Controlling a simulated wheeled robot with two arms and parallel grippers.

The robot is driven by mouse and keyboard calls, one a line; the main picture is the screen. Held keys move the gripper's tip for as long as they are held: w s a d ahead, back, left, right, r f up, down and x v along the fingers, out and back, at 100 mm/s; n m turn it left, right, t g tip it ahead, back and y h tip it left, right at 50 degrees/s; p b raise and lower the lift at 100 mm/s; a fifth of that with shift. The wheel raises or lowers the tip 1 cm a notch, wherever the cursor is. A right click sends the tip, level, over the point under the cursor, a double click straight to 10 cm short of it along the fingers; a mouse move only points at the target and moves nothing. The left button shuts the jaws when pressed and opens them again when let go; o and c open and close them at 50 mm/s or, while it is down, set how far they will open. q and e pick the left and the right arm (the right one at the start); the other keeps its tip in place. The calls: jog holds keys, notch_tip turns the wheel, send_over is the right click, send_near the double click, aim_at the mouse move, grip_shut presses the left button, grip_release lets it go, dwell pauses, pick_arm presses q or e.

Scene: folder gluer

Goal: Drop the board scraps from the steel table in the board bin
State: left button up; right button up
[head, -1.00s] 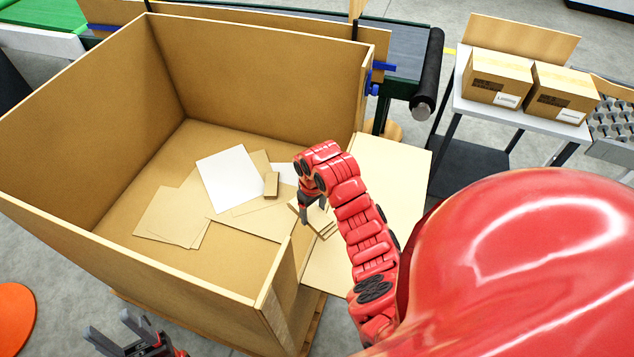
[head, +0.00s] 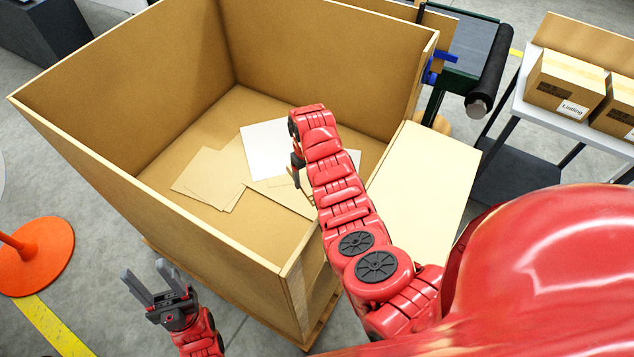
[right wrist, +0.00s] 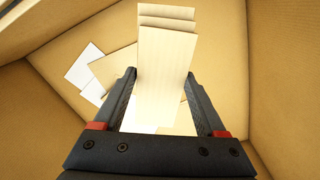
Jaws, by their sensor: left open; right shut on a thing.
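The board bin (head: 190,240) is a large open tan box. Flat tan sheets (head: 208,176) and a white sheet (head: 262,146) lie on its floor. My right gripper (head: 297,170) is inside the bin's outline in the head view, above the sheets and partly hidden by its own arm. In the right wrist view it is shut on a small stack of pale board scraps (right wrist: 165,80), with the bin floor below. My left gripper (head: 145,272) is open and empty, outside the bin at its near left. I cannot make out the steel table.
A pale flat panel (head: 425,185) sits outside the bin's right side. A side table with labelled cartons (head: 565,88) stands at the right, and a dark conveyor roller (head: 490,72) is behind the bin. An orange stand base (head: 42,258) is on the floor at left.

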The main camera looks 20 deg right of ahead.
jog(key=shift+w+a+f, duration=0.15)
jog(key=shift+a, duration=0.05)
jog(key=o, duration=1.3)
jog(key=shift+c, duration=0.2)
